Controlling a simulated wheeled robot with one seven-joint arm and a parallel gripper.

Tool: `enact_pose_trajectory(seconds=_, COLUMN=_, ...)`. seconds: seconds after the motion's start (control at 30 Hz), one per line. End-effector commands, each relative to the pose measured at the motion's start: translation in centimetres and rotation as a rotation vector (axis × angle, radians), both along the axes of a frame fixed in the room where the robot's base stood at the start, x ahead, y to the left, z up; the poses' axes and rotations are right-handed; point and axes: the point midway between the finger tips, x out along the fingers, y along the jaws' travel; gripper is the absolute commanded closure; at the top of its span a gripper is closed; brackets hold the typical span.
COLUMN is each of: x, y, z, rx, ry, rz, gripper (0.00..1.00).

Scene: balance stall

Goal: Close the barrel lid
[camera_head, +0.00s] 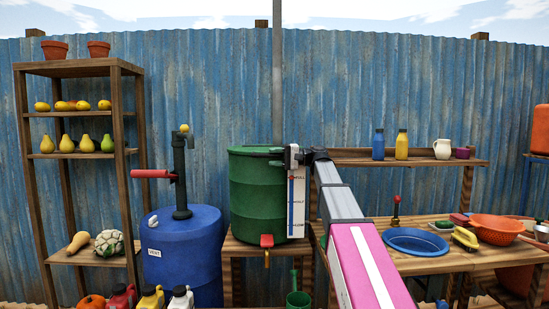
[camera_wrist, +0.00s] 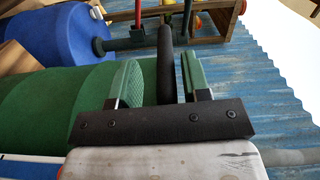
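The green barrel (camera_head: 257,195) stands on a wooden stand, with a red tap low at its front. Its top (camera_head: 250,151) shows as a dark green rim; I cannot tell how far its lid is open. My gripper (camera_head: 292,156) is at the barrel's upper right edge. In the wrist view, the green barrel (camera_wrist: 40,105) lies along the left. My gripper (camera_wrist: 160,72) is open there, its green-padded fingers on either side of a dark bar (camera_wrist: 165,50) beside the barrel's top end. Gaps show between bar and pads. The bar's lower end is hidden behind the gripper.
A blue barrel (camera_head: 185,260) with a dark pump (camera_head: 181,180) and red handle (camera_head: 152,174) stands left of the green barrel. A white level gauge (camera_head: 296,205) is at its right side. A table with a blue bowl (camera_head: 415,241) is at right. A corrugated wall is behind.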

Motion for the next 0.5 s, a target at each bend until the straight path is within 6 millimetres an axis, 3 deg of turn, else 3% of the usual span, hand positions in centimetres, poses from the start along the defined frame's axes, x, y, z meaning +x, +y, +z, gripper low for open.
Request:
enact_pose_trajectory(seconds=0.27, x=0.0, y=-0.6, z=0.1, rx=0.003, ry=0.0, rz=0.001, gripper=0.57)
enact_pose_trajectory(seconds=0.5, x=0.0, y=-4.4, z=0.1, rx=0.002, ry=0.0, rz=-0.001, gripper=0.57)
